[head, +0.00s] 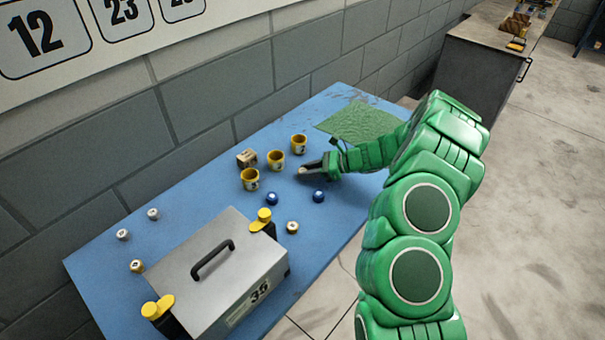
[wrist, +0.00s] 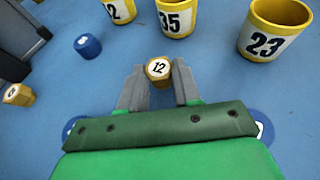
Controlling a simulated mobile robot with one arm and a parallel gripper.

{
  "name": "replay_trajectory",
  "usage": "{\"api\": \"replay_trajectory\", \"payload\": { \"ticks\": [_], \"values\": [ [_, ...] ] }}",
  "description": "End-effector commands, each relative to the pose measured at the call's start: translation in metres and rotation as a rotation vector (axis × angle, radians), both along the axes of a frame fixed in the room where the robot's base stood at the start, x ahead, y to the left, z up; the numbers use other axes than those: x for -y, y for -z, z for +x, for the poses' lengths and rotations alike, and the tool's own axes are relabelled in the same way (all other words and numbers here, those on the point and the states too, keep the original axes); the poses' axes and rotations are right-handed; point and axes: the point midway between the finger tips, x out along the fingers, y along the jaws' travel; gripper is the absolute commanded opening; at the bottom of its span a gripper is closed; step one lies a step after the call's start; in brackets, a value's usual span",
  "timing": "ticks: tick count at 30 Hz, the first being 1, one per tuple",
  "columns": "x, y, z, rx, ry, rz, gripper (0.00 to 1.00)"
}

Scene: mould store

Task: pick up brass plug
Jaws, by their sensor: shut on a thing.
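The brass plug (wrist: 158,69) is a small hexagonal piece with a white top marked 12. In the wrist view it sits between the tips of my gripper (wrist: 159,88), which is shut on it with a finger against each side. In the head view my gripper (head: 311,170) is low over the blue table, just right of the yellow cups; the plug is hard to make out there. I cannot tell whether the plug touches the table. Another brass plug (head: 292,227) stands near the metal box, and it also shows at the left of the wrist view (wrist: 18,95).
Blue plugs (head: 319,196) are close by. A grey metal box (head: 215,270) fills the table's near part. A green mat (head: 350,122) lies at the far end.

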Motion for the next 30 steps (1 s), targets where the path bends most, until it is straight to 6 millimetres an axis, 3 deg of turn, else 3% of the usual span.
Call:
{"api": "replay_trajectory", "payload": {
  "ticks": [13, 19, 30],
  "values": [
    [0.0, -0.009, 0.0, 0.001, 0.0, 0.001, 0.0],
    [0.001, -0.036, -0.001, 0.004, 0.0, -0.001, 0.0],
    [0.005, -0.075, -0.036, 0.003, 0.001, 0.001, 0.0]
  ]
}}
